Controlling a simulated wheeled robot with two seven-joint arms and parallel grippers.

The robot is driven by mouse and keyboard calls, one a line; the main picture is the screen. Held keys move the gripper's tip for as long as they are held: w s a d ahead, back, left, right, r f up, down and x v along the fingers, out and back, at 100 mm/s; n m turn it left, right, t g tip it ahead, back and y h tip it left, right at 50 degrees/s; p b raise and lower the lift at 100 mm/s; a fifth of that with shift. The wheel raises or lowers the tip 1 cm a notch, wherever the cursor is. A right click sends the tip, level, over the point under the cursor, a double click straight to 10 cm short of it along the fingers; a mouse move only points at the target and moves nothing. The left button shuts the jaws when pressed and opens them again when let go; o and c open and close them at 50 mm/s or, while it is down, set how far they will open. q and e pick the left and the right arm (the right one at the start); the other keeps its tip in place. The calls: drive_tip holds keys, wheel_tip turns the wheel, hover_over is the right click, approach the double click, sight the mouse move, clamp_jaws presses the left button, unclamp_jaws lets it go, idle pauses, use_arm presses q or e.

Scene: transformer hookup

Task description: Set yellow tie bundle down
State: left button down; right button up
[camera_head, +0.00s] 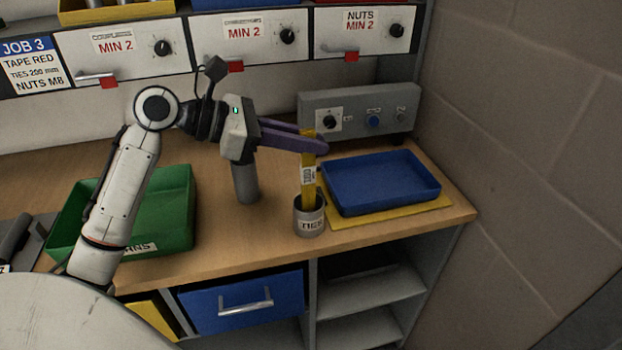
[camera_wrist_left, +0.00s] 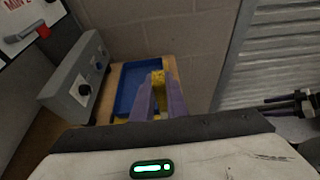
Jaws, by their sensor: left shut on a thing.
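My left gripper (camera_head: 315,141) reaches in from the left with purple fingers shut on the upper part of the yellow tie bundle (camera_head: 308,174). The bundle stands upright, with a white label on its side. Its lower end meets the mouth of a grey cup (camera_head: 310,224) marked TIES; I cannot tell whether it is inside or just behind the rim. In the left wrist view the bundle (camera_wrist_left: 158,78) shows between the fingers (camera_wrist_left: 160,95), and the cup is hidden.
A blue tray (camera_head: 382,181) on a yellow mat (camera_head: 405,223) lies just right of the cup. A grey control box (camera_head: 358,109) stands behind. A green bin (camera_head: 165,215) is at the left. The bench's front edge runs close to the cup; drawers line the back.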

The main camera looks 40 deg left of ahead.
use_arm(q)
wheel_tip(320, 180, down, 5)
drive_tip(key=shift+f+b, duration=0.2)
drive_tip(key=shift+b, duration=0.2)
drive_tip(key=c, duration=1.7)
unclamp_jaws()
drive_tip(key=shift+c, duration=0.2)
approach(301, 165)
drive_tip(key=shift+a, duration=0.35)
